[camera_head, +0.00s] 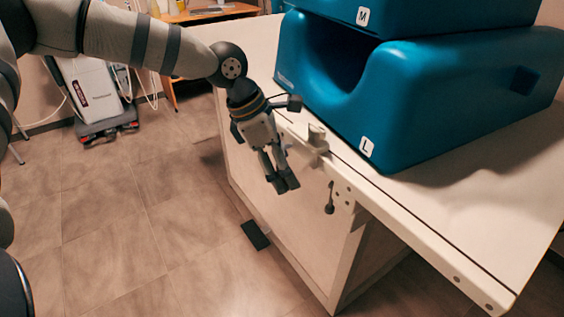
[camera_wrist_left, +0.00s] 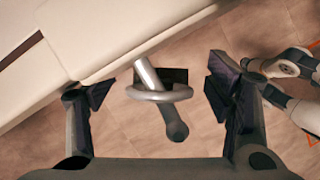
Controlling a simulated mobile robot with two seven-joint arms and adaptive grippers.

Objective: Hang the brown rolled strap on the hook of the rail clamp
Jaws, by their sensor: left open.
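The rail clamp (camera_head: 316,141) is a pale block on the near long edge of the white table, with a dark knob (camera_head: 330,198) hanging below the edge. My left gripper (camera_head: 283,184) is open and points down, just left of the clamp and outside the table edge. In the left wrist view a grey metal ring-shaped hook (camera_wrist_left: 160,95) on a short rod, with a dark rounded end below it, shows between the spread fingers of my left gripper (camera_wrist_left: 155,92). Whether they touch it I cannot tell. No brown rolled strap can be made out in either view.
Large blue foam supports (camera_head: 440,100), marked M and L, are stacked on the white table (camera_head: 430,205). A dark flat item (camera_head: 255,235) lies on the floor beside the table. A white wheeled device (camera_head: 93,95) stands at the back left. The tiled floor at left is clear.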

